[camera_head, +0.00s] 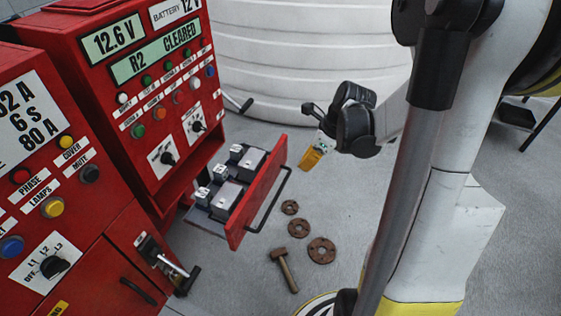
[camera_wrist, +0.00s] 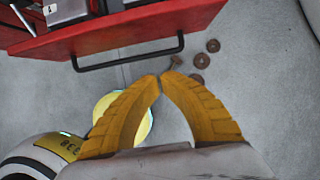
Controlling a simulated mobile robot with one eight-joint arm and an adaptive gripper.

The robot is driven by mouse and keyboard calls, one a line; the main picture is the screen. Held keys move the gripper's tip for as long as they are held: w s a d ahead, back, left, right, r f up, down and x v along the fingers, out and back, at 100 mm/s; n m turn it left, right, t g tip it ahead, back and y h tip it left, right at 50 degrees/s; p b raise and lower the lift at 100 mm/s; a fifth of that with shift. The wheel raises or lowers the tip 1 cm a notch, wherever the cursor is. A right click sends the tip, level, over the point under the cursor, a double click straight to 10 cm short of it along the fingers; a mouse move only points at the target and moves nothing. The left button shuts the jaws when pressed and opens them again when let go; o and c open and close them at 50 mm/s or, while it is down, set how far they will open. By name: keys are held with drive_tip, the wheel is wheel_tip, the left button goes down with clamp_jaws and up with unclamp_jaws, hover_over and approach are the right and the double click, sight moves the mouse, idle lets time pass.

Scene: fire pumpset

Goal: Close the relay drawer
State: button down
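The relay drawer (camera_head: 262,195) is pulled out from the red cabinet, with several silver relays on its tray. Its red front panel also spans the top of the wrist view (camera_wrist: 130,33). A black bar handle (camera_head: 269,201) runs along the outer face and shows in the wrist view (camera_wrist: 128,55). My gripper (camera_head: 309,162) is in the air to the right of the drawer, apart from it. In the wrist view its yellow fingertips (camera_wrist: 160,78) meet, just below and right of the handle in the picture. Nothing is held between them.
The red control cabinet (camera_head: 150,100) with displays and buttons stands at the left. A hammer (camera_head: 284,268) and rusty flanges (camera_head: 321,250) lie on the grey floor. A white tank (camera_head: 300,60) stands behind. The space between gripper and drawer looks clear.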

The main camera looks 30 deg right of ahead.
sight(229, 161)
drive_tip(key=w+a+f+b, duration=0.1)
drive_tip(key=f, duration=0.1)
drive_tip(key=w+a+f+b, duration=0.1)
drive_tip(key=w+f+b, duration=0.1)
drive_tip(key=f, duration=0.1)
drive_tip(key=w+a+f+b, duration=0.1)
drive_tip(key=w+f+b, duration=0.1)
drive_tip(key=f, duration=0.1)
drive_tip(key=shift+w+a+f, duration=0.2)
drive_tip(key=shift+a+f, duration=0.05)
drive_tip(key=shift+a, duration=0.15)
drive_tip(key=shift+w+a+r, duration=0.1)
drive_tip(key=shift+w+a, duration=0.15)
drive_tip(key=shift+w, duration=0.1)
drive_tip(key=shift+w, duration=0.1)
drive_tip(key=w+a, duration=0.3)
drive_tip(key=w, duration=0.2)
drive_tip(key=w+a, duration=0.4)
drive_tip(key=w, duration=0.1)
drive_tip(key=w+a, duration=0.4)
drive_tip(key=w, duration=0.1)
drive_tip(key=shift+w+a, duration=0.2)
drive_tip(key=shift+w, duration=0.1)
